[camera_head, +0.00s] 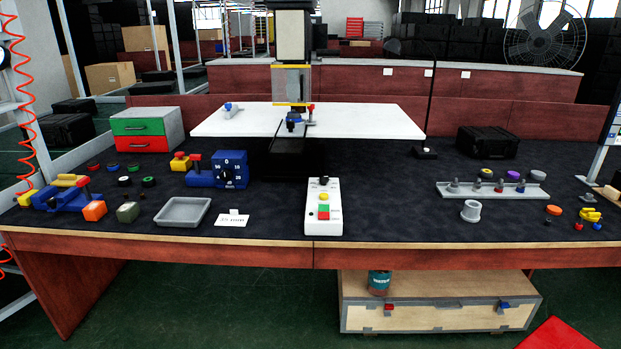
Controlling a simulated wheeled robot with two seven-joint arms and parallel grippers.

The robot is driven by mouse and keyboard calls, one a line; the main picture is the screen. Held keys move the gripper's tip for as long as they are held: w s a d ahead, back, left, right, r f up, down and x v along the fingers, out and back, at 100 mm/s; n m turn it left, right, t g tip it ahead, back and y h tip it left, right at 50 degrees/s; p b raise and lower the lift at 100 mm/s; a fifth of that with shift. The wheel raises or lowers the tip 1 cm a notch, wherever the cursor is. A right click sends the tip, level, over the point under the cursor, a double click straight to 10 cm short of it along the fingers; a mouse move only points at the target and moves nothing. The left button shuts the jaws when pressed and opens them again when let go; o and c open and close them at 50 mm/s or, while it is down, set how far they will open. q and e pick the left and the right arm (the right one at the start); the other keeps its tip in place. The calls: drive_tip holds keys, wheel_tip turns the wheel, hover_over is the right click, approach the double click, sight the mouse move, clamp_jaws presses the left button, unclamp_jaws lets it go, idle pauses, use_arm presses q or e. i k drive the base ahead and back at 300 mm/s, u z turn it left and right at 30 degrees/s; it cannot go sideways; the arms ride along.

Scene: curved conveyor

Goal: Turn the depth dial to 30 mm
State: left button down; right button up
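A white control box (323,222) stands at the front middle, with a black knob, a yellow button and green and red buttons. Neither of my grippers shows in the head view.
A white table plate (370,121) spans the machine above the bench. A grey tray (182,212) and white card (232,219) lie in front of the dial. Left are several loose knobs and a drawer unit (141,128). Right is a rack (492,191).

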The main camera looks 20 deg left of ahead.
sight(323, 180)
drive_tip(key=u, duration=0.65)
drive_tip(key=i, duration=0.65)
drive_tip(key=u, duration=0.6)
